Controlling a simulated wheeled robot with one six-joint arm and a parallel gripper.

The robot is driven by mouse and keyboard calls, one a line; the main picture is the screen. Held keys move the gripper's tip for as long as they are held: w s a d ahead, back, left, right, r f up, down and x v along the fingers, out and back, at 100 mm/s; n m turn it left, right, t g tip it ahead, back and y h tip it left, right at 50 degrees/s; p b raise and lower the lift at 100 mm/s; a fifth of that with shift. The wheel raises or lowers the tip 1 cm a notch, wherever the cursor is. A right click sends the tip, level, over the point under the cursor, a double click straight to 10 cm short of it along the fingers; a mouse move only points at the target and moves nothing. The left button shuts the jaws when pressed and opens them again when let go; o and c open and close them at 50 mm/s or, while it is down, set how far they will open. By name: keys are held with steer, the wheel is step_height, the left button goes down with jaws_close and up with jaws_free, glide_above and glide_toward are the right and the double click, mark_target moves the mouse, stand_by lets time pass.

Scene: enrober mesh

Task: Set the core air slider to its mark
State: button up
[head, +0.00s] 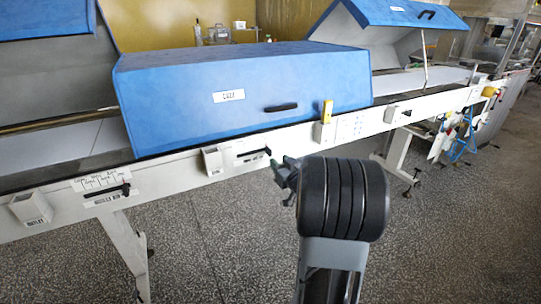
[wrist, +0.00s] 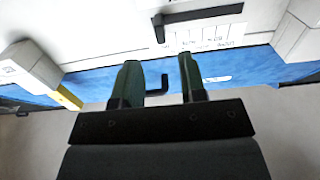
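A slider with a black knob (head: 267,151) sits in a dark slot on the white rail, just beyond my gripper (head: 284,166). The knob is at the right end of its slot. In the wrist view, which looks upside down, the knob (wrist: 157,22) lies past my fingertips (wrist: 160,70), apart from them. A printed scale strip (wrist: 205,37) runs along the slot; its text is too blurred to read, so I cannot tell which mark or slider is core air. My two fingers are apart with nothing held between them.
White boxes (head: 213,161) and a yellow block (head: 327,110) stick out beside the middle slider. A blue hood (head: 235,88) with a black handle (head: 280,107) is above. The floor in front is clear.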

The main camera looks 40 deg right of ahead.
mark_target(271, 154)
steer(key=shift+w+d, duration=0.15)
steer(key=shift+w, duration=1.05)
steer(key=shift+w+d, duration=0.2)
steer(key=shift+w, duration=0.95)
steer(key=shift+w+d, duration=0.15)
steer(key=shift+w, duration=1.05)
jaws_close()
